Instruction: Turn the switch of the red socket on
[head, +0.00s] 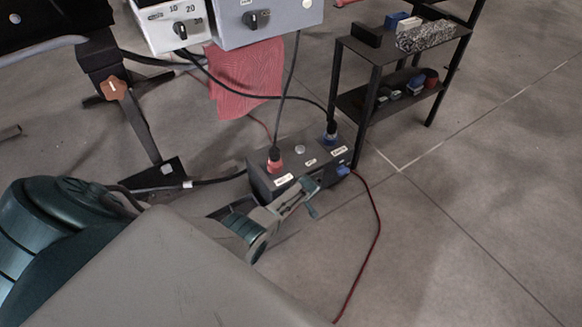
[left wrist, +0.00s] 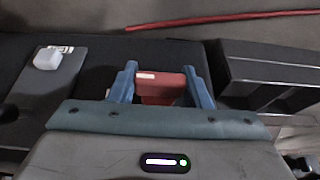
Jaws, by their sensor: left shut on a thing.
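A dark socket box (head: 312,171) stands on the floor in the head view. A red socket with a plug (head: 274,162) is on its left part and a blue socket with a plug (head: 331,134) on its right. The gripper hides this switch in the head view. My right gripper is not in view.
A blue switch (head: 343,170) sits on the box front, right of my gripper. Black cables (head: 287,95) run up to grey control boxes (head: 262,20). A red cable (head: 379,222) crosses the floor. A black shelf (head: 375,60) stands behind; floor at right is clear.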

